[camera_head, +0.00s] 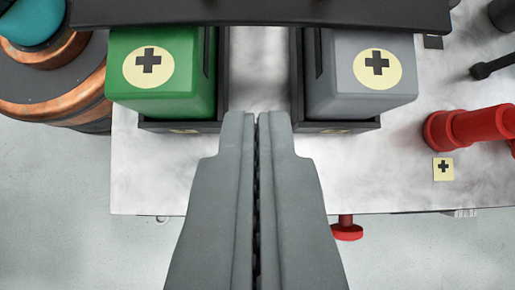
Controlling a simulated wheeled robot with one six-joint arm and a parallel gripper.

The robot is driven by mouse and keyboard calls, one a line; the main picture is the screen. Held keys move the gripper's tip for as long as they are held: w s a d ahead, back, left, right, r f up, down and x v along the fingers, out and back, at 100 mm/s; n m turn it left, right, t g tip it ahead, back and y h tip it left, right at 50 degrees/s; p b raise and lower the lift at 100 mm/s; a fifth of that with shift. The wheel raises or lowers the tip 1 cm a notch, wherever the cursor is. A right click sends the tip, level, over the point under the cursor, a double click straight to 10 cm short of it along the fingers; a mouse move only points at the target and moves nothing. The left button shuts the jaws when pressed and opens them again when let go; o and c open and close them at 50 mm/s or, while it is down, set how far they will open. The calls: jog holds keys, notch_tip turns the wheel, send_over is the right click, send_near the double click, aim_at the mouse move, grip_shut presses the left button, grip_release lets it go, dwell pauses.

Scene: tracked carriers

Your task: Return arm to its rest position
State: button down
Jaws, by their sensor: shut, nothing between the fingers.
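My gripper (256,118) shows in the head camera view, reaching up from the bottom centre. Its two grey fingers are shut against each other with nothing between them. The fingertips appear over the pale table top (260,70), in the gap between a green box (190,100) and a grey box (340,100). I cannot tell how high they are above it. The rest of my arm is not clearly in view.
Both boxes bear a yellow disc with a black cross and sit in dark holders. A dark bar (260,14) crosses the top. Red pipe-like parts (475,127) stand at right, near a yellow cross label (443,169). A copper-and-black round object (55,85) is at left. Grey floor lies below.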

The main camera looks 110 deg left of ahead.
jog(key=shift+w+d+f, duration=0.25)
jog(key=shift+w+d, duration=0.15)
jog(key=shift+d, duration=0.2)
jog(key=shift+w+d+f, duration=0.25)
jog(key=shift+w+d, duration=0.15)
jog(key=shift+d, duration=0.25)
jog(key=shift+w+d+f, duration=0.25)
jog(key=shift+w+d, duration=0.15)
jog(key=shift+d, duration=0.2)
jog(key=s+a+r+m+t+h, duration=0.1)
jog(key=s+r+m+t, duration=0.5)
jog(key=s, duration=0.7)
jog(key=s+a+r+m+t+h, duration=0.1)
jog(key=s+r+m+t+h, duration=0.2)
jog(key=s+r+m+t, duration=0.4)
jog(key=s+a+r+m+t+h, duration=0.1)
jog(key=s+r+m+t+h, duration=0.2)
jog(key=s, duration=1.5)
notch_tip(320, 180, up, 4)
jog(key=m+t, duration=0.6)
jog(key=m, duration=0.2)
jog(key=shift+s+a+m, duration=0.35)
jog(key=shift+s+m, duration=0.05)
